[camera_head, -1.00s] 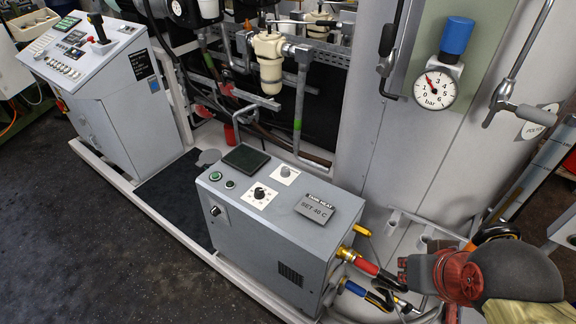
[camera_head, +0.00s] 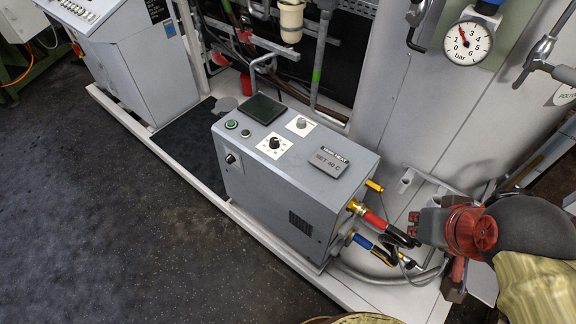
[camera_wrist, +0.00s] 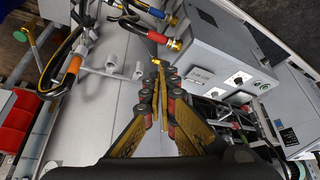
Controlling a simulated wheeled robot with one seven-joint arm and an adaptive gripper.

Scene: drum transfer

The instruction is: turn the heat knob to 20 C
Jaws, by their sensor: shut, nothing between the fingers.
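A grey heater box (camera_head: 262,190) stands on the white platform. Its top has a black knob (camera_head: 274,143) on a white marked dial plate and a paler knob (camera_head: 301,123) on a second plate. A sign (camera_head: 328,161) beside them reads SET 40 C. The dial numbers and the knob's pointing are too small to read. In the wrist view, my gripper (camera_wrist: 160,66) is shut and empty, apart from the box (camera_wrist: 208,52); the black knob (camera_wrist: 238,80) shows to the right of the fingertips. In the head view, my arm is at the right, beyond the hose end of the box.
Red (camera_head: 376,221) and blue (camera_head: 362,242) hose couplings stick out from the box's right side, near my arm. A brass fitting (camera_head: 374,185) sits above them. A pressure gauge (camera_head: 467,43) hangs on the wall panel. The dark floor (camera_head: 110,230) in front is clear.

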